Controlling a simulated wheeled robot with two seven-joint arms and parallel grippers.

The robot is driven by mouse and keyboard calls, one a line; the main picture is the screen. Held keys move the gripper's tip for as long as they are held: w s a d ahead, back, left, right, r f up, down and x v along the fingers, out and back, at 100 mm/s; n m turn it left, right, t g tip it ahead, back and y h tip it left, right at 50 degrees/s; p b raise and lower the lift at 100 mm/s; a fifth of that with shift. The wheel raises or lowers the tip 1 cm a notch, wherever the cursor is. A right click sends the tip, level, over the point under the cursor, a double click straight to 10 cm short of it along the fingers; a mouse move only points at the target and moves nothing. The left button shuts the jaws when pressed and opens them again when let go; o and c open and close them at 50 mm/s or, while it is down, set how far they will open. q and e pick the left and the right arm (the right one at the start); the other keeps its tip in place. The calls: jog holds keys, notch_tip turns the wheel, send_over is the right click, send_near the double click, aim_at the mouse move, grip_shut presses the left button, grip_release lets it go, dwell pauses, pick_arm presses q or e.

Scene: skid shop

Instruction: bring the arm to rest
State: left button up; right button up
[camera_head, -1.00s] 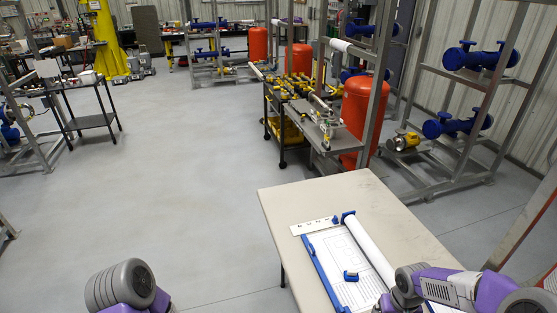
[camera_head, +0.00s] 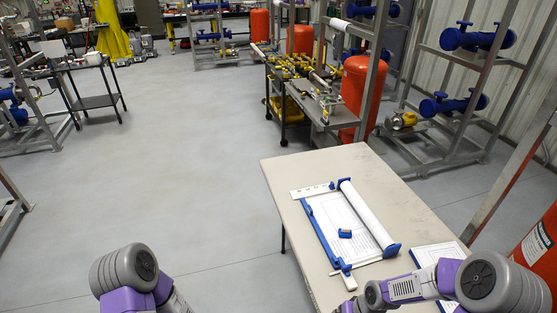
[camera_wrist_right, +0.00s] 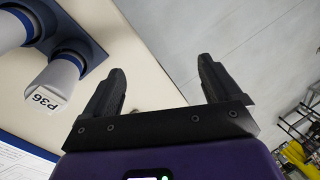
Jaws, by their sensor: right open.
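My right arm (camera_head: 430,282) shows at the lower right of the head view, over the near part of the table. Its gripper is not clear in that view. In the right wrist view my right gripper (camera_wrist_right: 160,90) is open, with two dark fingers apart and nothing between them. Past the fingers are the table's bare top and the grey floor. My left arm (camera_head: 130,280) shows at the bottom left of the head view, beside the table over the floor. Its gripper is out of the frame.
The table (camera_head: 285,180) holds a blue-framed board (camera_head: 325,238) with a white roll (camera_head: 368,213), and papers (camera_head: 437,255). In the wrist view, a white-and-blue piece marked P36 (camera_wrist_right: 50,88) is near the left finger. Open floor (camera_head: 190,160) lies left of the table.

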jog(key=s+a+f+m+y, duration=0.1)
jog(key=s+a+f, duration=0.8)
jog(key=s+a, duration=0.1)
notch_tip(320, 180, down, 10)
jog(key=b, duration=1)
jog(key=shift+f, duration=0.25)
jog(key=shift+d, duration=0.1)
